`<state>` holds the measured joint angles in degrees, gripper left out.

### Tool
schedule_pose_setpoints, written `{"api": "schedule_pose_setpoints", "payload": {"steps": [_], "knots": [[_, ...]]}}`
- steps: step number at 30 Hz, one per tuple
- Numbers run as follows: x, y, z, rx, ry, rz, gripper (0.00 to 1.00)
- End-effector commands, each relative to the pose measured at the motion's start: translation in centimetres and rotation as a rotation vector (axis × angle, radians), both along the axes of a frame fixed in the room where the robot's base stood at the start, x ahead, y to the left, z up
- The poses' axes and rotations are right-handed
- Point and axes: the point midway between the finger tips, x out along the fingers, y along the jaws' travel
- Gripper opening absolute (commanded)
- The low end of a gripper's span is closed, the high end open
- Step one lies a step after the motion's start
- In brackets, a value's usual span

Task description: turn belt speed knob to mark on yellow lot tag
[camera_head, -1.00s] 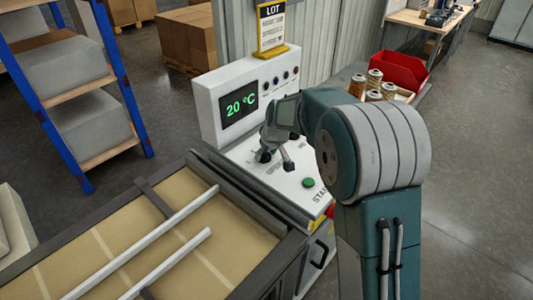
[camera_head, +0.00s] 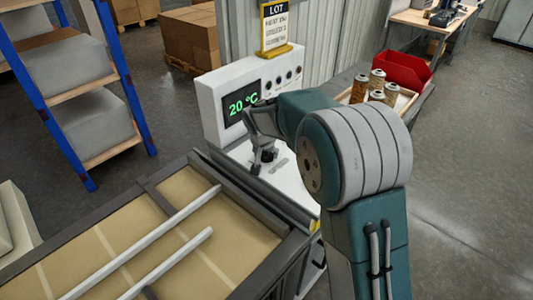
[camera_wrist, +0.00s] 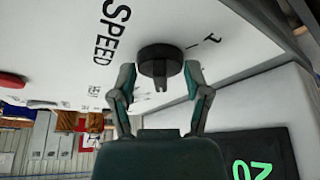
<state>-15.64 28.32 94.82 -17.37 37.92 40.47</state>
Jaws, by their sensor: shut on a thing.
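The belt speed knob (camera_wrist: 160,58) is a dark round knob with a narrow pointer ridge, on the white panel beside the printed word SPEED. In the wrist view my gripper (camera_wrist: 161,80) has one finger on each side of it and is shut on it. In the head view my gripper (camera_head: 262,160) is low over the white console top (camera_head: 285,185), and the knob is mostly hidden. Small scale marks show near the knob in the wrist view.
A framed bed with white rods (camera_head: 150,245) lies at lower left.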

Motion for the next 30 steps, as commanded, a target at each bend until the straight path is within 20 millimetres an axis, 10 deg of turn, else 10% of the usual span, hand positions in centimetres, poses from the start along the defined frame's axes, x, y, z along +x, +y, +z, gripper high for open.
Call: {"api": "schedule_pose_setpoints", "payload": {"steps": [19,20,21,30], "knots": [[-0.34,0.08,-0.77,-0.002,0.018,-0.051,0.15],[-0.33,0.08,-0.78,-0.002,0.018,-0.050,0.76],[-0.32,0.07,-0.76,-0.002,0.017,-0.050,0.93],[-0.16,0.05,-0.34,0.000,0.008,-0.050,0.99]]}}
